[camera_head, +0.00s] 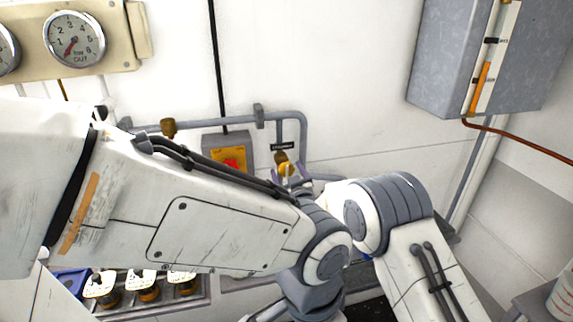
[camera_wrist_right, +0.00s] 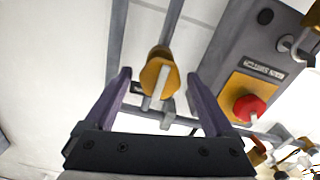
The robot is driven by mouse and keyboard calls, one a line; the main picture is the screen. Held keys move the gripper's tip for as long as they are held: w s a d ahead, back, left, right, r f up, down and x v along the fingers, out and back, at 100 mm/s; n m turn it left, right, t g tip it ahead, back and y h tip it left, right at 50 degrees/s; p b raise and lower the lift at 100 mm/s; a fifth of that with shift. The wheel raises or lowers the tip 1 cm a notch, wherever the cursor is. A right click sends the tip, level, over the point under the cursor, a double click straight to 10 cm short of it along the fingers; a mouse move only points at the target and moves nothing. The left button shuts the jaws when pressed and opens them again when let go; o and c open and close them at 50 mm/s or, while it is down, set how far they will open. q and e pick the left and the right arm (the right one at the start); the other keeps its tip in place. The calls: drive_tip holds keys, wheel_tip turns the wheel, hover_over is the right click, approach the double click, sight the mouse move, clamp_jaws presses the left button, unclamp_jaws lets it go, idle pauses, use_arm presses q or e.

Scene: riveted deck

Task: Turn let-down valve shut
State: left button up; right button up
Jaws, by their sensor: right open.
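The let-down valve is most likely the small yellow-and-brass valve (camera_head: 286,168) on the grey pipe in the middle of the head view, below a small dark label. In the right wrist view its yellow round body (camera_wrist_right: 158,74) shows with a grey lever across it. My right gripper (camera_head: 289,175) is at this valve; in the wrist view its two purple fingers (camera_wrist_right: 158,80) stand apart, one on each side of the yellow body. I see no clear contact between fingers and valve. A large white arm link partly covers the lower pipework. My left gripper does not show.
A grey box with a yellow plate and red button (camera_head: 231,165) sits close left of the valve, and near the right finger in the wrist view (camera_wrist_right: 249,108). A gauge panel (camera_head: 100,45) hangs upper left. A grey cabinet (camera_head: 440,60) hangs upper right. Bare wall lies between.

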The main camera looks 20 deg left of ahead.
drive_tip(key=shift+x, duration=0.85)
drive_tip(key=c, duration=1.4)
drive_tip(key=shift+f+b, duration=0.15)
drive_tip(key=shift+b, duration=0.25)
drive_tip(key=m+b, duration=0.2)
drive_tip(key=b, duration=0.1)
drive_tip(key=m+b, duration=0.2)
drive_tip(key=b, duration=0.2)
drive_tip(key=m+b, duration=0.2)
drive_tip(key=b, duration=0.2)
drive_tip(key=shift+f+m, duration=0.25)
drive_tip(key=shift+m, duration=0.05)
drive_tip(key=m+b, duration=0.8)
drive_tip(key=b, duration=0.3)
drive_tip(key=shift+r+m, duration=0.15)
drive_tip(key=shift+m, duration=0.25)
drive_tip(key=shift+d+r+m+b, duration=0.1)
drive_tip(key=shift+r+m+b, duration=0.1)
drive_tip(key=shift+m+b, duration=1.3)
